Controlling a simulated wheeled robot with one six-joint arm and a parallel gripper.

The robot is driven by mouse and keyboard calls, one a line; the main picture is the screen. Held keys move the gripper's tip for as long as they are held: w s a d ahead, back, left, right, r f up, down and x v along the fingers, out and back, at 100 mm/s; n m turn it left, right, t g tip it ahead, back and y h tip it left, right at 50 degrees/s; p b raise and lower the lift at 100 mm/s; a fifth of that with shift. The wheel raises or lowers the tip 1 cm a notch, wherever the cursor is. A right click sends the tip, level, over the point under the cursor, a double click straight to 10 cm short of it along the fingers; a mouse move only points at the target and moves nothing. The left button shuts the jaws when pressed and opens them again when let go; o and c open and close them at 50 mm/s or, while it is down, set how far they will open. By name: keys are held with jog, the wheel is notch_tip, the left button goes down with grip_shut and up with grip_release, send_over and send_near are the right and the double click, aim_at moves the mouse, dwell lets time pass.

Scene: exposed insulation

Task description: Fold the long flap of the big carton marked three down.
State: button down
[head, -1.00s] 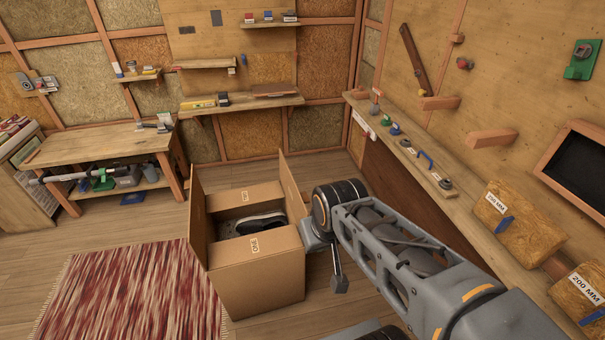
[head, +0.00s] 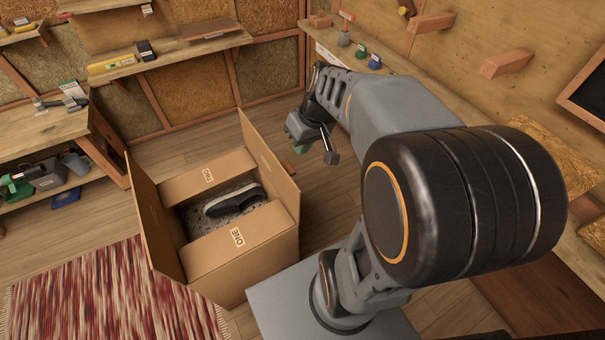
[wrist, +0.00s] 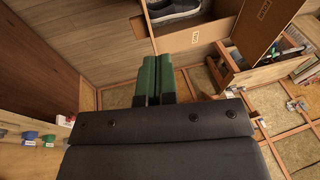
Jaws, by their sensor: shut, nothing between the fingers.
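The big open carton (head: 225,282) stands on the floor with a dark shoe (head: 236,199) inside. Its near short flap, marked ONE (head: 228,243), and far short flap, marked TWO (head: 203,172), lie folded inward. The two long flaps, left (head: 154,218) and right (head: 268,163), stand up. I read no THREE in the head view.
A workbench (head: 45,135) stands at the left, a wall shelf (head: 165,55) behind. A long shelf with small tools (head: 375,62) runs along the right wall. A red rug (head: 110,295) lies left of the carton. Floor behind the carton is clear.

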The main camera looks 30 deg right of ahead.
jog(key=w+d+f+n+t+y+b, duration=0.1)
jog(key=w+d+f+y+b, duration=0.1)
jog(key=w+d+f+b, duration=0.3)
jog(key=w+d+f+t+y+b, duration=0.1)
jog(key=d+f+b, duration=0.1)
jog(key=d+f, duration=0.55)
jog(key=w+a+f+b, duration=0.1)
jog(key=w+a+f, duration=0.1)
jog(key=a+f, duration=0.5)
jog(key=shift+w+a+y, duration=0.3)
jog(key=shift+w+a, duration=0.05)
jog(key=shift+a, duration=0.25)
